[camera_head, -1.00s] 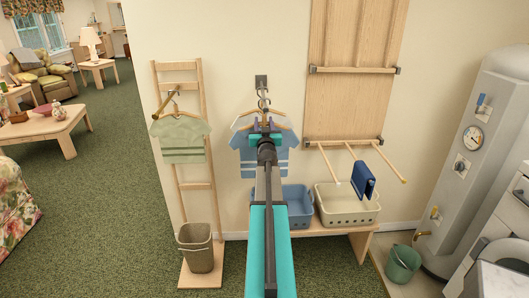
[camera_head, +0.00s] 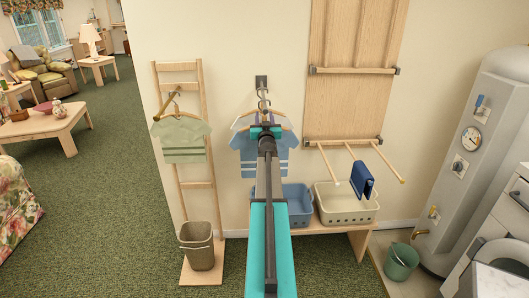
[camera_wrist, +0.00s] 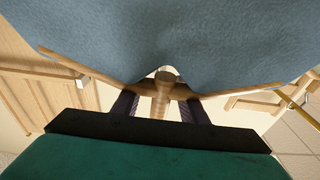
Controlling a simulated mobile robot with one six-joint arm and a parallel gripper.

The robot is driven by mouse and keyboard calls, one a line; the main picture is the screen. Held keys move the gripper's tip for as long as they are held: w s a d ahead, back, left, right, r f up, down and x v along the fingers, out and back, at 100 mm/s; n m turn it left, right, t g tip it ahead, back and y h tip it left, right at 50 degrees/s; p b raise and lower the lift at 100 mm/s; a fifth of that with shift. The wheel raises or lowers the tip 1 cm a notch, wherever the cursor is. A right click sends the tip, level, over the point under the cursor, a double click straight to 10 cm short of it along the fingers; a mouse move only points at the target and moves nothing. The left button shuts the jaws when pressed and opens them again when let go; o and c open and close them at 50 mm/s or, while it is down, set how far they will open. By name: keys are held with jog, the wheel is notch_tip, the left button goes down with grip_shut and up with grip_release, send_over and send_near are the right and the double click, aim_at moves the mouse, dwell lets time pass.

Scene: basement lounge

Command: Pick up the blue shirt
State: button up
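The blue shirt (camera_head: 243,160), with pale stripes near its hem, hangs on a wooden hanger (camera_head: 287,121) from a dark wall hook (camera_head: 262,84). My arm covers the middle of the shirt in the head view. My gripper (camera_head: 266,126) is at the shirt's collar and hanger. In the wrist view, the blue cloth (camera_wrist: 160,35) fills the top, with the wooden hanger (camera_wrist: 80,66) below it. The dark fingers of my gripper (camera_wrist: 160,104) stand apart on either side of the hanger's central wooden neck, with gaps visible. The fingertips are partly hidden by the hanger.
A green shirt (camera_head: 181,140) hangs on a wooden ladder rack (camera_head: 205,90) at left, above a brown bin (camera_head: 197,246). Blue (camera_head: 298,205) and cream (camera_head: 347,207) baskets sit on a low bench (camera_head: 357,243). Drying rods (camera_head: 391,165) jut out at right, holding a dark blue cloth (camera_head: 362,181).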

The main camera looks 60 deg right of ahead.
dwell(0.3)
grip_shut()
jog(key=shift+r, duration=0.15)
dwell(0.3)
jog(key=r+b+v, duration=0.3)
jog(key=r+v, duration=0.1)
jog(key=v, duration=1.3)
jog(key=shift+s+a, duration=0.3)
jog(key=shift+a, duration=0.25)
jog(key=shift+f, duration=0.1)
